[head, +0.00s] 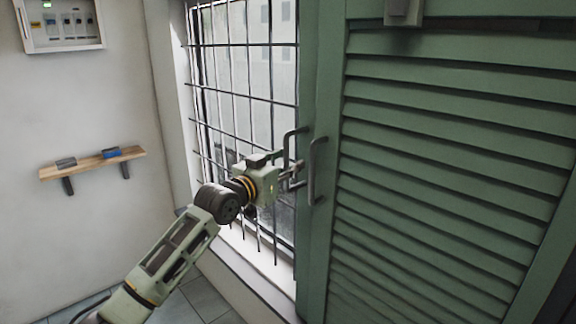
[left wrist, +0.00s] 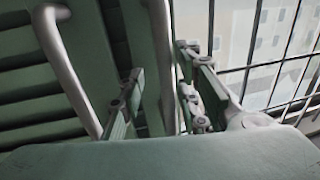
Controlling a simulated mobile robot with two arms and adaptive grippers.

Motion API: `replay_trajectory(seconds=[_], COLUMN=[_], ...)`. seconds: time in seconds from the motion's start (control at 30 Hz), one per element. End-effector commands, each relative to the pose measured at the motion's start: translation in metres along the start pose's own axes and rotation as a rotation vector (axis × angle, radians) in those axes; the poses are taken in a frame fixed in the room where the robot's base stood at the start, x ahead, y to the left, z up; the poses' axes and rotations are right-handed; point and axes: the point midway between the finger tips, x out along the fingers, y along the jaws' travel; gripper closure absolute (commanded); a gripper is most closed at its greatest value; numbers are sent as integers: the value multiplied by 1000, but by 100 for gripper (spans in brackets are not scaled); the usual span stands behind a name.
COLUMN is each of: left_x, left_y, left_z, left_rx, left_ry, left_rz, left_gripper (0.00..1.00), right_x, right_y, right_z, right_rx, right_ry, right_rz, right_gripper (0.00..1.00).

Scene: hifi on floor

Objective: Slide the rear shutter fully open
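Two green louvred shutter panels overlap at the right of the head view. The front shutter (head: 450,170) covers most of that side, with a grey bar handle (head: 313,172) near its left edge. The edge of the rear shutter (head: 308,60) shows just behind it, with its own bar handle (head: 287,147). My left gripper (head: 296,176) is at the rear handle. In the left wrist view, my left gripper's fingers (left wrist: 160,95) stand apart on either side of the rear handle (left wrist: 161,45). The front handle (left wrist: 68,65) is to their left. My right gripper is out of view.
A barred window (head: 240,75) is uncovered left of the shutters. A wooden shelf (head: 92,163) with small items and a white electrical box (head: 60,25) are on the left wall. A grey box (head: 403,12) sits high on the front shutter.

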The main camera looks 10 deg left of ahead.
Motion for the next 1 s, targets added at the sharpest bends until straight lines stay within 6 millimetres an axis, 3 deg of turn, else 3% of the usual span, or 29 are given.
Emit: replay_trajectory(seconds=[0.23,0.37,0.8,1.0], left_x=[-3,-15,-95,-116], left_y=[-2,-2,0,0], left_z=[-1,0,1,0], left_rx=[1,2,3,0], left_ry=[2,1,-2,0], left_rz=[-2,-2,-2,-1], left_gripper=[69,69,69,69], right_x=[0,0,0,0], right_y=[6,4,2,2], right_z=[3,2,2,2], right_rx=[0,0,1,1], right_ry=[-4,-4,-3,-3], right_rz=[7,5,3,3], right_gripper=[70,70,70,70])
